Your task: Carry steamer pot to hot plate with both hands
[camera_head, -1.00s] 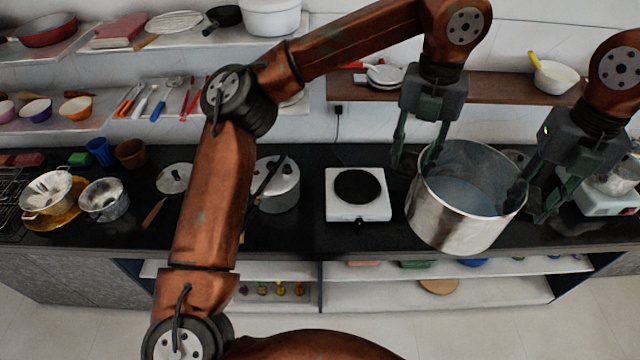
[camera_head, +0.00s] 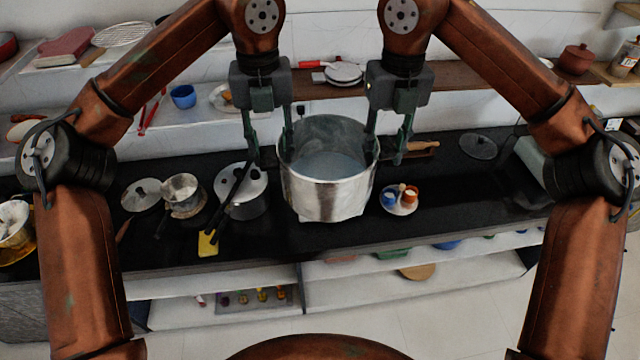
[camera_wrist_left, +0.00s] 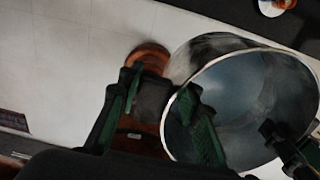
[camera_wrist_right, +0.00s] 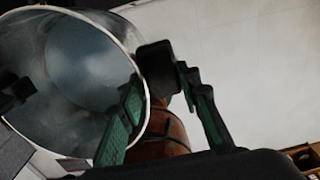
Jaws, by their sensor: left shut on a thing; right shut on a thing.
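The steamer pot (camera_head: 328,198) is a large open metal pot, roughly upright, in the middle of the head view. My left gripper (camera_head: 270,150) is shut on its left side, one finger inside the rim and one outside. My right gripper (camera_head: 388,150) is shut on its right side in the same way. The pot's rim also shows in the left wrist view (camera_wrist_left: 205,68) and the right wrist view (camera_wrist_right: 135,70). White corners of the hot plate (camera_head: 361,212) peek out under the pot. Its round burner is hidden. I cannot tell whether the pot touches it.
A lidded pot (camera_head: 243,192) with a dark handle stands close left of the steamer pot, with a yellow item (camera_head: 208,243) in front. A saucer with small cups (camera_head: 399,207) sits close right. A shelf (camera_head: 450,95) runs behind.

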